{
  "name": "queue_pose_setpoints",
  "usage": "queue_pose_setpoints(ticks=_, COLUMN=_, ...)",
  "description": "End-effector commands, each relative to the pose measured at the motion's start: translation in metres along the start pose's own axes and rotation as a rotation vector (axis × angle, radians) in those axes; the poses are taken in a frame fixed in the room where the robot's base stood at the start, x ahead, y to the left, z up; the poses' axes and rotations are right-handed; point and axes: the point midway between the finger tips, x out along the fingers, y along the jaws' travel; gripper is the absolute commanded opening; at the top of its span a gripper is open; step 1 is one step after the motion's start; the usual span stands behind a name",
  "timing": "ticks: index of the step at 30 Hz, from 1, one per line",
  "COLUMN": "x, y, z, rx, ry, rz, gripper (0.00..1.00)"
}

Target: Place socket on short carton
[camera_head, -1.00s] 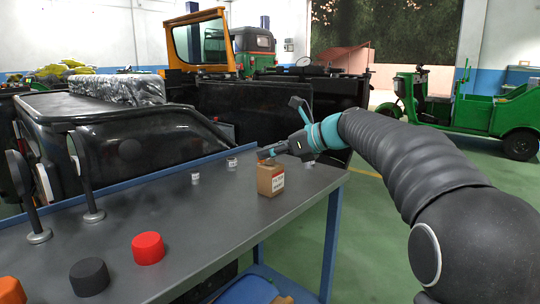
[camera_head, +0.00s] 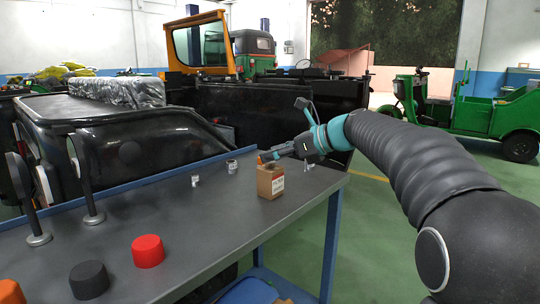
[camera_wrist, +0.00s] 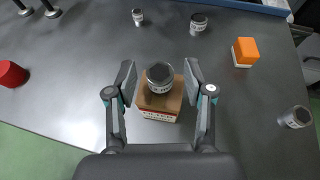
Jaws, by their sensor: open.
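The short carton (camera_head: 270,183), a small brown box with a white and red label, stands on the grey bench; it also shows in the wrist view (camera_wrist: 158,120). A dark-topped metal socket (camera_wrist: 160,77) appears to rest upright on its top, near the middle. My gripper (camera_wrist: 160,82) is open, with one finger on each side of the socket and a gap on both sides. In the head view, my gripper (camera_head: 268,154) is just above the carton, and the socket on it cannot be made out.
Other sockets stand on the bench (camera_head: 190,215), two to the left (camera_head: 195,181) (camera_head: 232,167) and one to the right (camera_wrist: 295,117). An orange-and-white block (camera_wrist: 245,53) is near the carton. Red (camera_head: 148,250) and black (camera_head: 89,279) cylinders are nearer.

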Motion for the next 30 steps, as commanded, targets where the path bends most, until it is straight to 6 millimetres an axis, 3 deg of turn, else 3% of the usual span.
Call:
queue_pose_setpoints(ticks=9, x=-0.064, y=0.0, z=0.001, rx=0.001, ry=0.0, rz=-0.002, gripper=0.53)
queue_pose_setpoints(ticks=15, x=-0.093, y=0.0, z=0.001, rx=0.0, ry=0.0, rz=-0.001, gripper=0.53)
queue_pose_setpoints(ticks=21, x=-0.105, y=0.0, z=0.0, rx=0.0, ry=0.0, rz=0.001, gripper=0.53)
queue_pose_setpoints(ticks=30, x=-0.106, y=0.006, z=-0.003, rx=-0.03, ry=0.018, rz=-0.004, gripper=0.53)
